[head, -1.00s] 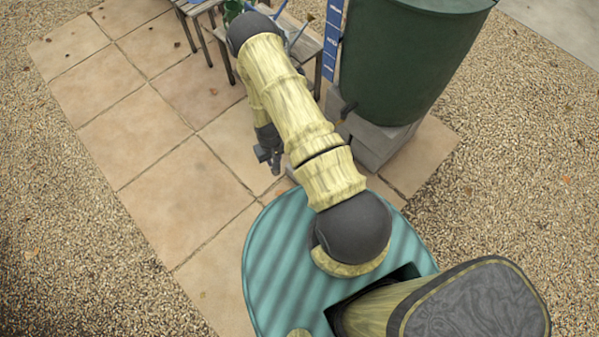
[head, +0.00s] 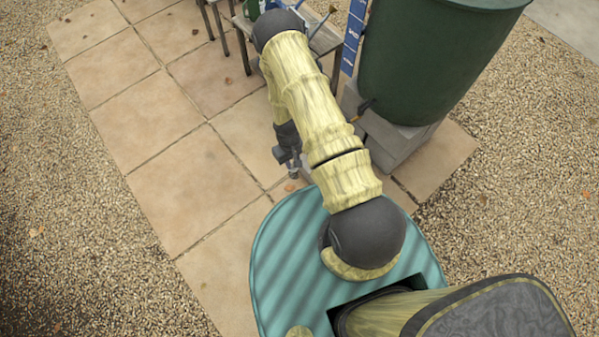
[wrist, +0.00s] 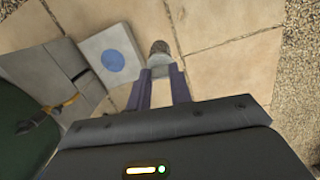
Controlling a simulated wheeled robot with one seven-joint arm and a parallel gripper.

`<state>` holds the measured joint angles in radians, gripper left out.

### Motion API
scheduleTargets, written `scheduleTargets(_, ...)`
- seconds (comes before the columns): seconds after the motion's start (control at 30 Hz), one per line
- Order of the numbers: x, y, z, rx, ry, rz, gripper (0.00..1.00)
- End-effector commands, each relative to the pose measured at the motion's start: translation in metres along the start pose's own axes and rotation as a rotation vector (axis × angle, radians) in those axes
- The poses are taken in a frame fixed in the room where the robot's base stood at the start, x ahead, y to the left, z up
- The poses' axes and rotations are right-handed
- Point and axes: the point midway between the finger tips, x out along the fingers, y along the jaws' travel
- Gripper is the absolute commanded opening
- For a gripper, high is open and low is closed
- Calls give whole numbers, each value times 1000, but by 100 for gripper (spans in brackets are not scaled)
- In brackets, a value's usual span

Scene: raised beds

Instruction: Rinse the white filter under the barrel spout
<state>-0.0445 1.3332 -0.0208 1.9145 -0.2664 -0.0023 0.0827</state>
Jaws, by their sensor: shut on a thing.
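The green barrel (head: 430,60) stands at the upper right in the head view, and its dark side shows at the wrist view's left edge (wrist: 22,145). Its spout (head: 360,110) juts from the barrel's lower left. In the wrist view the spout (wrist: 62,106) has a brass-coloured end and lies left of my fingers. My gripper (wrist: 160,88) is shut on the filter (wrist: 160,60), a pale piece with a darker, rough-looking end. The filter is apart from the spout. In the head view my gripper (head: 292,168) hangs over the paving, left of the barrel; the filter is hard to make out there.
Grey blocks (head: 392,145) support the barrel. A grey slab with a blue disc (wrist: 112,61) lies near the spout in the wrist view. A wooden bench (head: 325,40) with items stands behind my arm, beside a blue marked strip (head: 353,38). Paving (head: 180,150) at left is clear.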

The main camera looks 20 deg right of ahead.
Motion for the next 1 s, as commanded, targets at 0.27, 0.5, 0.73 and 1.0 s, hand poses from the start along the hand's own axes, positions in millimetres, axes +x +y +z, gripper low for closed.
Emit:
scheduleTargets(0.27, 75, 0, 17, -320, -168, 62, 0)
scheduleTargets(0.5, 120, 14, 25, -588, -318, 163, 0)
scheduleTargets(0.73, 158, 32, 18, -834, -449, 302, 0)
scheduleTargets(1.0, 196, 53, -6, -1108, -575, 513, 0)
